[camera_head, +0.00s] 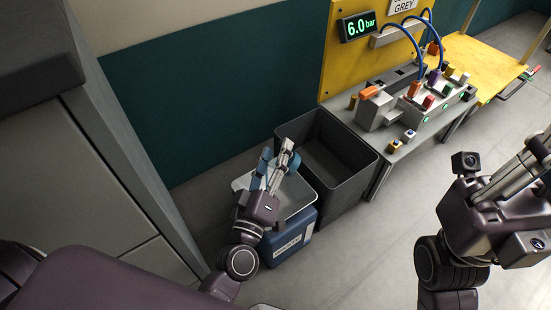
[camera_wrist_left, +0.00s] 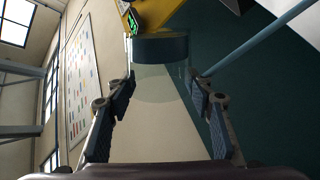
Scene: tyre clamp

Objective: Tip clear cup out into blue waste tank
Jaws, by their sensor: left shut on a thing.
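My left gripper (camera_head: 277,153) is above the blue waste tank (camera_head: 290,241), which has a pale rim, an open top and a white label on its front. In the left wrist view the left gripper (camera_wrist_left: 163,88) is shut on the clear cup (camera_wrist_left: 160,84), with one finger on each side. The cup is see-through, with a dark teal band at its far end; I cannot tell whether this is liquid or part of the cup. In the head view the fingers mostly hide it. My right gripper (camera_head: 535,160) is at the right edge, its fingertips unclear.
A dark grey open bin (camera_head: 345,196) stands right beside the tank. Beyond it is a bench (camera_head: 396,152) with a clamp fixture, coloured parts and a yellow panel reading 6.0 bar. A grey cabinet (camera_head: 85,170) stands at left. The floor at front centre is clear.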

